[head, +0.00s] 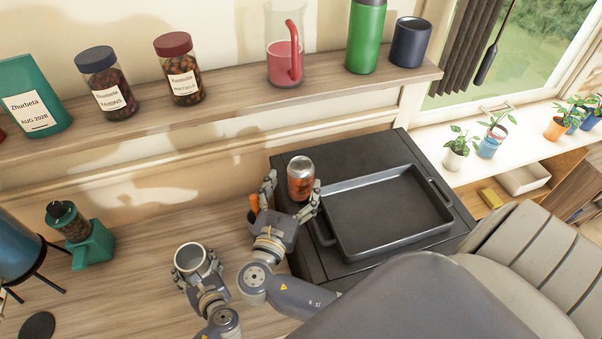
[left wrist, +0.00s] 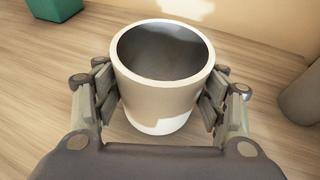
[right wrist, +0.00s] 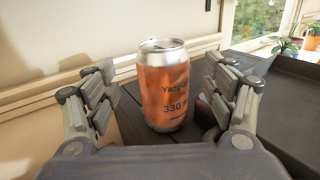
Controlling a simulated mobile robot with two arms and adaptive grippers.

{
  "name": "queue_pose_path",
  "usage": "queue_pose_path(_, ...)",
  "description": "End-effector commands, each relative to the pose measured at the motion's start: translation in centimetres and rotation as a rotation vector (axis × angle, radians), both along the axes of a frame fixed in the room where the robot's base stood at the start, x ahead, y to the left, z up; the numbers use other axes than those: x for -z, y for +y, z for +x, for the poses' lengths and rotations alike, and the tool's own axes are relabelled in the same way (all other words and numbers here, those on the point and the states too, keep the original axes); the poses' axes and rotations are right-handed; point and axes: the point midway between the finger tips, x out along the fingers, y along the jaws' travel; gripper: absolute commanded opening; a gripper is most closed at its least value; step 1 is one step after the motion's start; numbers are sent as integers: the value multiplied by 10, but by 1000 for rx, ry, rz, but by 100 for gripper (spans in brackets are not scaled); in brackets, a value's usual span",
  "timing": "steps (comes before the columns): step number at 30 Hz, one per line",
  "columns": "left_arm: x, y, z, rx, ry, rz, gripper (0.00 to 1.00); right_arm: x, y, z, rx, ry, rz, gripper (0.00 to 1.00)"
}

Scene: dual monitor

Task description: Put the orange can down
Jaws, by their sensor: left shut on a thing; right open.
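The orange can (head: 301,180), with a silver top, stands upright on the dark stove-like unit (head: 325,158) at its left side, beside the black tray. In the right wrist view the can (right wrist: 165,88) is between the fingers of my right gripper (right wrist: 168,95), with a gap on each side. My right gripper (head: 291,190) is open around the can. My left gripper (head: 197,268) is shut on a white cup (left wrist: 160,95), which is upright over the wooden counter. I cannot tell whether the cup touches the counter.
The black tray (head: 330,236) fills much of the dark unit. A green grinder (head: 92,246) stands on the wooden counter (head: 140,300) at left. A shelf (head: 230,108) above holds jars, a pitcher, a green bottle and a dark cup. Potted plants line the windowsill at right.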

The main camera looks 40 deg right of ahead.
Motion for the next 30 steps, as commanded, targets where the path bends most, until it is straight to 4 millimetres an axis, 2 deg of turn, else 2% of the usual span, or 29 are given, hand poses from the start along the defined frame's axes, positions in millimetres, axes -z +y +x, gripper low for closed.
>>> queue_pose_path(12,1,0,0,0,1,1,32,3,-42,28,0,1,-2,77)
queue_pose_path(20,1,0,0,1,1,1,32,3,-44,30,0,1,-1,77)
queue_pose_path(23,1,0,0,0,1,1,32,3,-44,30,0,1,-1,59)
queue_pose_path(28,1,0,0,0,1,1,32,3,-44,29,0,1,-1,21)
queue_pose_path(30,1,0,0,0,1,1,32,3,-44,29,0,1,0,18)
